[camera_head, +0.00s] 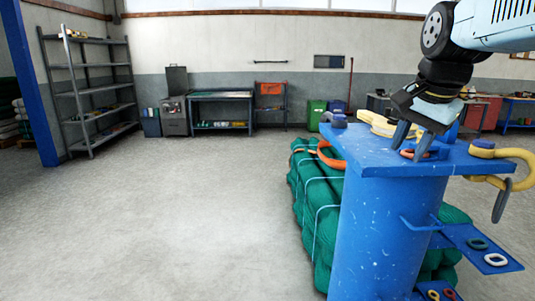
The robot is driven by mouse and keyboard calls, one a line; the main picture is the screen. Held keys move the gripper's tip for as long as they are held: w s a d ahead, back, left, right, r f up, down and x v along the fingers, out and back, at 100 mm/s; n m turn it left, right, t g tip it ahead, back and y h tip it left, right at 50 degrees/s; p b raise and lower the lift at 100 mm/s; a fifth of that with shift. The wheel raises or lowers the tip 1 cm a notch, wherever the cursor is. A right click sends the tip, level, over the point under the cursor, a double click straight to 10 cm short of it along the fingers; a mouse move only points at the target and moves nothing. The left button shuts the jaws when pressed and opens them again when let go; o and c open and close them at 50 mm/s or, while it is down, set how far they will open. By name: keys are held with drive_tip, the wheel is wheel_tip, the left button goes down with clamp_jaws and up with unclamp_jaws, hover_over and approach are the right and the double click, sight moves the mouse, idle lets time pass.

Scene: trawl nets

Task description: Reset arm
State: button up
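My arm reaches in from the upper right. My gripper (409,150) points down over the top plate of a blue pedestal (385,230). Its two dark fingers are apart, with no object seen held between them. A small orange ring (411,154) lies on the plate by the fingertips; I cannot tell whether they touch it. A yellow shackle-like piece (515,154) hangs at the plate's right end with a dark link (502,200). Another orange piece (328,155) sits at the left edge. A pale yellow coil (380,123) is behind the fingers.
Bundled green net (318,205) lies behind and left of the pedestal. A lower blue side shelf (465,237) sticks out right, bearing small rings. Grey shelving (90,95), a workbench (222,110) and a green bin (316,113) stand along the far walls. The floor at left is clear.

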drive_tip(key=s+a+f+n+t, duration=0.1)
drive_tip(key=s+a+f+n, duration=0.3)
drive_tip(key=s+f+n, duration=0.3)
wheel_tip(320, 180, down, 2)
drive_tip(key=n, duration=0.3)
drive_tip(key=shift+s+t, duration=0.3)
drive_tip(key=shift+s, duration=0.05)
drive_tip(key=shift+f, duration=0.1)
